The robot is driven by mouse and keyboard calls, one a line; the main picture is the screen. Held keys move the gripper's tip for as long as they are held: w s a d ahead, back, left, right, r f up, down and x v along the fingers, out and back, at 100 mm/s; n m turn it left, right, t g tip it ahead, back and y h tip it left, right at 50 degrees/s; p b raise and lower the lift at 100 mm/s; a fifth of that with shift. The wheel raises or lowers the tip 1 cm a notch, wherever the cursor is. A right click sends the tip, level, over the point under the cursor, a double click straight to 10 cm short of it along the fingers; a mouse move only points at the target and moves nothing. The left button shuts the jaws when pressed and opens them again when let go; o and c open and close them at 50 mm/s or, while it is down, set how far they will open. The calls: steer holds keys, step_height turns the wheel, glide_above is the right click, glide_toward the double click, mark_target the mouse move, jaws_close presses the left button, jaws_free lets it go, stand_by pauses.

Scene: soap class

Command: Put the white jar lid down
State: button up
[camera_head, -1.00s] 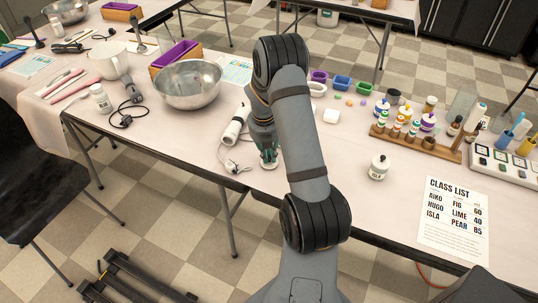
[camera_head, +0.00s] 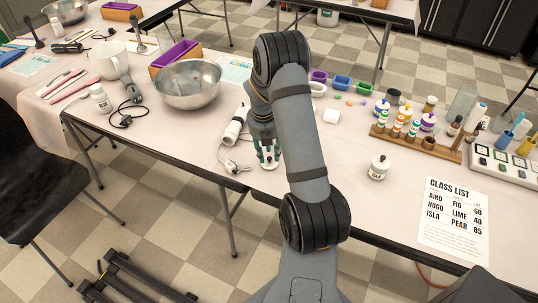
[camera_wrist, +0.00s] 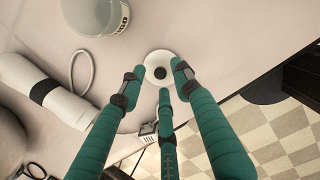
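The white jar lid (camera_wrist: 152,62) is a small pale disc with a dark round knob. In the wrist view it lies between my fingertips, at the table surface as far as I can tell. My gripper (camera_wrist: 157,82) has teal fingers spread around the lid, with a visible gap to the knob. In the head view my gripper (camera_head: 268,160) is low over the front edge of the table (camera_head: 340,205), its fingers apart. The lid is mostly hidden there by the fingers.
A white cylindrical device (camera_head: 235,124) with a cord lies just left of my gripper. A pale labelled container (camera_wrist: 97,14) stands near the lid in the wrist view. A white jar with a dark knob (camera_head: 378,168) stands to the right. The table edge is close.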

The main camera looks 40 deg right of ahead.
mark_target(267, 166)
step_height(267, 166, up, 11)
steer(key=a, duration=0.1)
steer(key=shift+s+a+f+p, duration=0.2)
steer(key=shift+s+a+p, duration=0.1)
steer(key=shift+s+p, duration=0.1)
steer(key=f, duration=0.4)
steer(key=d+f+b, duration=0.1)
steer(key=f, duration=0.7)
steer(key=shift+w+d+f, duration=0.35)
steer(key=shift+w+d, duration=0.05)
step_height(267, 166, up, 3)
steer(key=shift+w+f, duration=0.1)
steer(key=shift+f, duration=0.1)
steer(key=shift+r, duration=0.5)
steer(key=shift+f, duration=0.15)
